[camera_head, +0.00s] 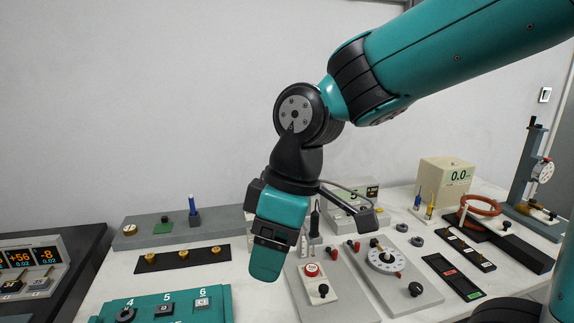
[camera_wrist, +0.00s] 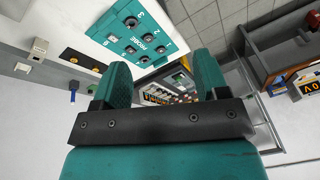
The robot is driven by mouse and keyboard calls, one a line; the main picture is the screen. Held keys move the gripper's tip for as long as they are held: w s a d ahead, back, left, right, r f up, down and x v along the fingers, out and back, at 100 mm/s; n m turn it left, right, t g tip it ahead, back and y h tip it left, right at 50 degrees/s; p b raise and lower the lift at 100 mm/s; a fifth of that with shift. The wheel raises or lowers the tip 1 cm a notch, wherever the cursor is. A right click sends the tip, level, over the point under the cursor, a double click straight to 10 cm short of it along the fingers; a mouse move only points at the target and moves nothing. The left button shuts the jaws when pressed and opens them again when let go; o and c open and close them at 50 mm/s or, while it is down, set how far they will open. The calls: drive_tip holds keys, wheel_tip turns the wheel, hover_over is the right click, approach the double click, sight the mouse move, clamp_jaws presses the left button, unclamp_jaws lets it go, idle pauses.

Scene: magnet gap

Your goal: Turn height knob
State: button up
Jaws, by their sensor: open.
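My gripper (camera_head: 268,262) hangs fingers down above the bench, left of the grey dial plate. In the wrist view its two teal fingers (camera_wrist: 163,85) are spread with nothing between them. No label reading "height" can be made out, so I cannot tell which knob is the height knob. A black knob (camera_head: 415,289) sits on the grey plate beside a white round dial (camera_head: 383,259). Another black knob (camera_head: 323,290) sits on a plate with a red button (camera_head: 312,270). At the far right a stand (camera_head: 527,165) carries a round gauge (camera_head: 543,172). My gripper touches none of these.
A teal panel (camera_head: 150,305) with numbered controls lies at the front left; a teal panel also shows in the wrist view (camera_wrist: 128,36). A black strip with brass knobs (camera_head: 183,254) lies behind it.

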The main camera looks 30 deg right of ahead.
drive_tip(key=w+d+r+n+h+p, duration=0.1)
drive_tip(key=w+d+r+n+p, duration=0.3)
drive_tip(key=w, duration=0.5)
drive_tip(key=w+d+r+n+h+p, duration=0.1)
drive_tip(key=w+d+r+n+p, duration=0.25)
drive_tip(key=w+d+r, duration=0.4)
drive_tip(key=w+d+n+h+p, duration=0.1)
drive_tip(key=w+d+n+p, duration=0.6)
drive_tip(key=w+d, duration=0.55)
drive_tip(key=shift+m, duration=0.45)
drive_tip(key=f+p, duration=0.2)
drive_tip(key=f, duration=0.4)
drive_tip(key=f+p, duration=0.2)
drive_tip(key=f, duration=0.3)
drive_tip(key=s+f+p, duration=0.1)
drive_tip(key=f+p, duration=0.2)
drive_tip(key=f, duration=0.3)
drive_tip(key=shift+d+f, duration=0.2)
drive_tip(key=shift+f, duration=0.1)
drive_tip(key=shift+c, duration=0.4)
drive_tip(key=c, duration=0.8)
drive_tip(key=shift+c, duration=0.2)
drive_tip(key=shift+m+b, duration=0.3)
drive_tip(key=shift+b, duration=0.1)
